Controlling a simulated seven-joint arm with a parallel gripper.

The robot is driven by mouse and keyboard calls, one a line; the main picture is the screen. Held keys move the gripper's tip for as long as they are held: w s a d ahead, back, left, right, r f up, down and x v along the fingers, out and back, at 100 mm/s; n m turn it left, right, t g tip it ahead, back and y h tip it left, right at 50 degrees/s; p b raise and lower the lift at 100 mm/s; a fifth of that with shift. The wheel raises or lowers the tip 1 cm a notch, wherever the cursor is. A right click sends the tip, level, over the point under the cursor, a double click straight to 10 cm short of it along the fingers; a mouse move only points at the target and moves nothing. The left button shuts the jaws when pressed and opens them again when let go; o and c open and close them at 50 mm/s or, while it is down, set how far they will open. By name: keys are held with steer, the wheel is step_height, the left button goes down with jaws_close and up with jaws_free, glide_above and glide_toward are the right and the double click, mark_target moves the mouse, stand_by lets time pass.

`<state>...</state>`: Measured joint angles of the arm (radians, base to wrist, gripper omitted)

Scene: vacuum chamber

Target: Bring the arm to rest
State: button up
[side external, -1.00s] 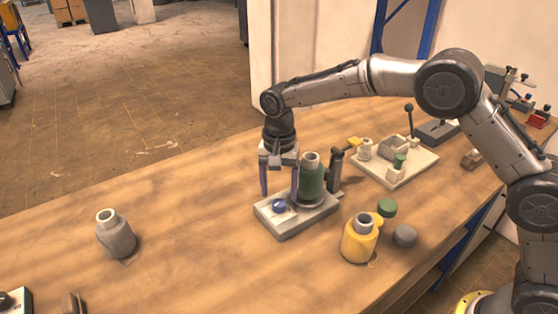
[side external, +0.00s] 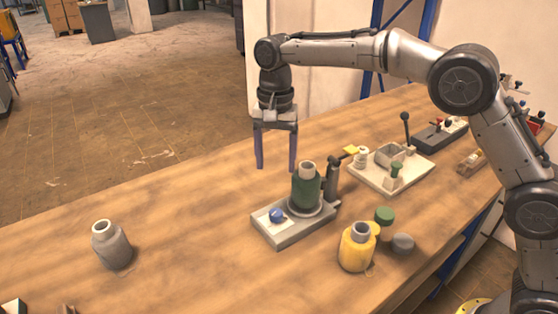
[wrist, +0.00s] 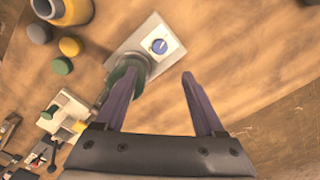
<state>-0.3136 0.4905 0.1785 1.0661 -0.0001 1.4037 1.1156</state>
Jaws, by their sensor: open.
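My gripper (side external: 275,166) is open and empty, pointing down above the wooden table, behind and above the grey base plate (side external: 268,238). In the wrist view its two purple fingers (wrist: 163,78) stand wide apart with nothing between them but table. On the plate stand a green bottle (side external: 305,188) with a pale neck and a blue knob (side external: 277,215) on a white square. The gripper touches nothing.
A yellow bottle (side external: 355,250), a green lid (side external: 384,215) and a grey lid (side external: 402,243) lie right of the plate. A grey bottle (side external: 111,248) stands alone at left. A pale tray (side external: 415,172) with small parts is behind.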

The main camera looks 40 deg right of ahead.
steer(key=s+d+r+m+t, duration=0.1)
steer(key=s+d+r, duration=0.15)
steer(key=r, duration=0.25)
steer(key=s+d+r+t, duration=0.1)
steer(key=s+d+r, duration=0.15)
steer(key=r, duration=0.25)
steer(key=s+d+r+n+t, duration=0.1)
steer(key=s+d+r, duration=0.1)
steer(key=s+d, duration=0.3)
steer(key=s+d+r+t, duration=0.1)
steer(key=s+d+r, duration=0.15)
steer(key=s, duration=0.35)
steer(key=s+d+f+n+t, duration=0.1)
steer(key=s+d+f+n, duration=0.2)
steer(key=s+f+n, duration=0.6)
steer(key=s+f, duration=0.3)
steer(key=s, duration=0.4)
steer(key=shift+s+d+f+t, duration=0.2)
steer(key=shift+s+t, duration=0.1)
steer(key=shift+s, duration=0.05)
